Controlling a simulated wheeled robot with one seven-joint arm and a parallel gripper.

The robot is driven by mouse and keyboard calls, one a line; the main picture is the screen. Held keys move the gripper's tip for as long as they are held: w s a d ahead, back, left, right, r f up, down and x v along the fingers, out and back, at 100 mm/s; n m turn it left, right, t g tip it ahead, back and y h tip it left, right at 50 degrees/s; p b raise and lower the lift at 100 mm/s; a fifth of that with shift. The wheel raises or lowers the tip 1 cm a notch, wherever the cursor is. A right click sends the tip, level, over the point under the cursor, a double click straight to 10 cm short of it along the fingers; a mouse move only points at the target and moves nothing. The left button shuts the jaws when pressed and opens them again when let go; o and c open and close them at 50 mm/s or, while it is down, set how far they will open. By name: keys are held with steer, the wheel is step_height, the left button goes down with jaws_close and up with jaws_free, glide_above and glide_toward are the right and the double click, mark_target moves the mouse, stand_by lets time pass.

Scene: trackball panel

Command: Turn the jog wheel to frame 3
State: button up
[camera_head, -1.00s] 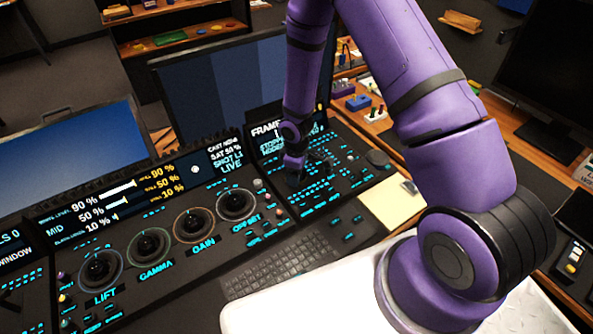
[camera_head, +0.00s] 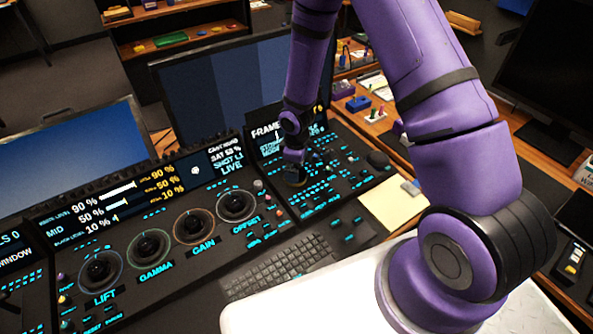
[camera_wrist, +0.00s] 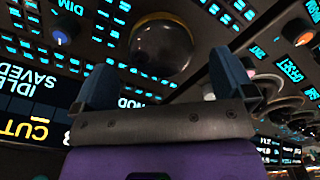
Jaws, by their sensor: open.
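My gripper (camera_wrist: 165,82) is open in the wrist view, with one dark finger on each side of the picture. A dark, shiny round wheel or dome (camera_wrist: 160,48) with a tan rim at its top shows between and beyond the fingers. I take it for the jog wheel, but cannot be sure. I cannot tell whether the fingers touch it. In the head view my gripper (camera_head: 294,179) is small and dark over the right console section, hiding what lies beneath. The frame display (camera_head: 275,133) stands behind it; its number is too small to read surely.
Lit buttons surround the wheel closely. A keyboard (camera_head: 280,267) lies in front.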

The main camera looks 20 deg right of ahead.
step_height(320, 180, up, 8)
steer(key=shift+f, duration=0.25)
stand_by(0.5)
steer(key=s+d+r+m+t+h, duration=0.1)
steer(key=s+d+r+m, duration=0.25)
steer(key=r, duration=0.95)
steer(key=s+d+r+m+t, duration=0.2)
steer(key=s+r, duration=0.2)
steer(key=r, duration=1)
steer(key=s+r+m+t, duration=0.1)
steer(key=s+r+m, duration=0.1)
steer(key=s+r, duration=0.4)
steer(key=s+d+r+m+t+y, duration=0.1)
steer(key=s+r+m, duration=0.2)
steer(key=s, duration=1)
step_height(320, 180, up, 3)
steer(key=shift+s+f, duration=0.1)
steer(key=shift+s, duration=0.1)
stand_by(0.6)
